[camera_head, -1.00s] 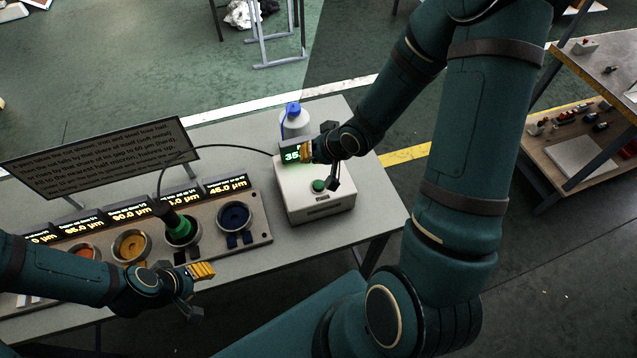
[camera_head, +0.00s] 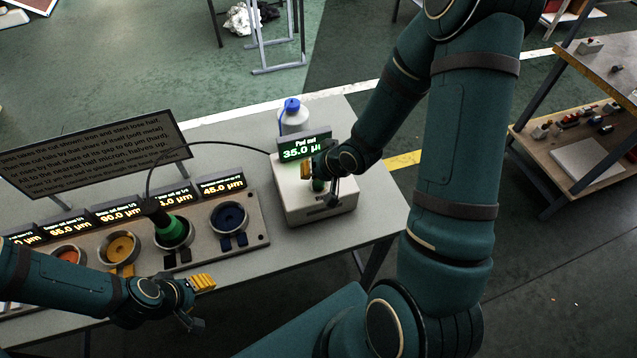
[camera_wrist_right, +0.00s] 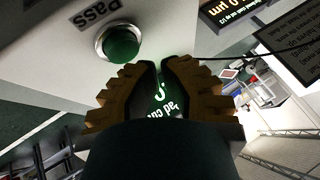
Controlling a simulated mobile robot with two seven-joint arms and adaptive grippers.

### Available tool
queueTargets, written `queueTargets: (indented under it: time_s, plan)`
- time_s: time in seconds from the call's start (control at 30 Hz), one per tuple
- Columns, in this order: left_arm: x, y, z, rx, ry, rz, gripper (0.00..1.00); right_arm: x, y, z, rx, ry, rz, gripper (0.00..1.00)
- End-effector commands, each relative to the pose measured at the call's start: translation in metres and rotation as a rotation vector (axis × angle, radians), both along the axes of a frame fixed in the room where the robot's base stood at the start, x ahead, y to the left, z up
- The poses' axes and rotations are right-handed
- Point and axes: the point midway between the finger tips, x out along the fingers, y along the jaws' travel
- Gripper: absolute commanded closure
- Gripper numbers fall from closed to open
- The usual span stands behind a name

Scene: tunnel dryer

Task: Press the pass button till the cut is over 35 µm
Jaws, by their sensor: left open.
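The pale tester box (camera_head: 300,206) stands on the table with a lit display (camera_head: 302,148) at its back reading "Pad cut" and 35.0 µ, its right end covered by my right gripper. The green pass button (camera_head: 318,186) is partly hidden under that gripper; in the right wrist view the round green button (camera_wrist_right: 120,43) shows in a metal ring beside the word "Pass". My right gripper (camera_wrist_right: 163,72) has a narrow gap between its fingers and holds nothing visible; contact with the button cannot be told. My left gripper (camera_head: 200,303) is open and empty at the table's front edge.
A sign (camera_head: 95,155) stands behind. A blue-capped bottle (camera_head: 294,118) and black cable are near the box.

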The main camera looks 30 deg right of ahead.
Motion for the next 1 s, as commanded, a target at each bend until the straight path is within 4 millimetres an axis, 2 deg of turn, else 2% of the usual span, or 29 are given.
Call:
queueTargets:
  time_s: [0.03, 0.07, 0.1, 1.0]
  plan:
    - [0.0, 0.0, 0.0002, 0.0, 0.0, 0.0, 0.53, 0.0, 0.0, 0.0002, 0.0, 0.0, 0.0, 1.0]
    - [0.0, -0.0001, 0.0003, 0.0, 0.0, 0.0, 0.53, 0.0, 0.0, 0.0002, 0.0, 0.0, 0.0, 0.95]
    - [0.0, -0.0001, 0.0003, 0.0, 0.0, 0.0, 0.53, 0.0, 0.0, 0.0002, 0.0, 0.0, 0.0, 1.0]
    - [-0.0002, -0.0002, 0.0001, 0.0, 0.001, -0.001, 0.53, -0.0002, 0.0, 0.0001, 0.0, 0.0, 0.0, 1.0]
